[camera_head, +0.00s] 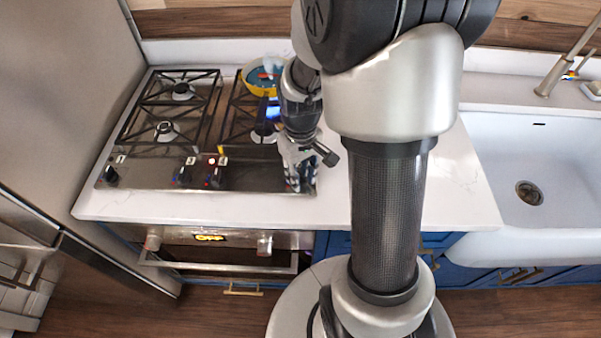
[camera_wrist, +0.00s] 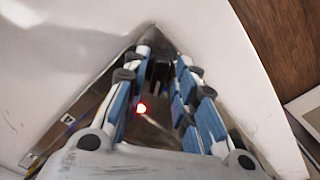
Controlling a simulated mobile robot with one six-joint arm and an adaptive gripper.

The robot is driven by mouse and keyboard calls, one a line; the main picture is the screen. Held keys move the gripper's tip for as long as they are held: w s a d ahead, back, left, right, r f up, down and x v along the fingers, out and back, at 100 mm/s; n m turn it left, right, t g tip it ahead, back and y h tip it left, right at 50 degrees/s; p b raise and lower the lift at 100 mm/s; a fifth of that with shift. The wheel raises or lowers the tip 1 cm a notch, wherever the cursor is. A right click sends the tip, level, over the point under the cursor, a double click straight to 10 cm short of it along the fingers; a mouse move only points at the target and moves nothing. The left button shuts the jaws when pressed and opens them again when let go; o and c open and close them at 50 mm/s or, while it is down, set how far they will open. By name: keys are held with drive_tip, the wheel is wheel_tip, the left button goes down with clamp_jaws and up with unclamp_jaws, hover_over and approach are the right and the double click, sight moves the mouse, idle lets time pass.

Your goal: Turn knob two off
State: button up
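The cooktop's front panel (camera_head: 140,181) carries a row of dark control knobs: a left knob (camera_head: 111,175), a middle knob (camera_head: 185,175) and another knob (camera_head: 215,179) close to its right. Small white number labels sit behind them, too small to read surely, so I cannot tell which is knob two. A red light glows behind the middle pair. My gripper (camera_head: 299,180) is over the panel's right end, right of these knobs, and hides what lies behind it. In the wrist view my gripper (camera_wrist: 164,60) has its blue-padded fingers apart, with a dark shape between them that I cannot identify.
A yellow-rimmed blue bowl (camera_head: 262,78) stands at the cooktop's back right, near my arm. Black grates (camera_head: 170,110) cover the burners. White counter (camera_head: 462,185) is clear right of the cooktop, before the sink (camera_head: 545,160). An oven handle (camera_head: 215,266) juts out below.

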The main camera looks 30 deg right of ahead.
clamp_jaws()
drive_tip(key=shift+m, duration=0.4)
drive_tip(key=m+p, duration=0.1)
drive_tip(key=m, duration=0.1)
drive_tip(key=shift+a+m, duration=0.1)
drive_tip(key=shift+m, duration=0.2)
drive_tip(key=shift+m+p, duration=0.45)
drive_tip(key=shift+m, duration=1.35)
drive_tip(key=shift+o, duration=1.4)
unclamp_jaws()
drive_tip(key=shift+r, duration=0.1)
wheel_tip(320, 180, up, 12)
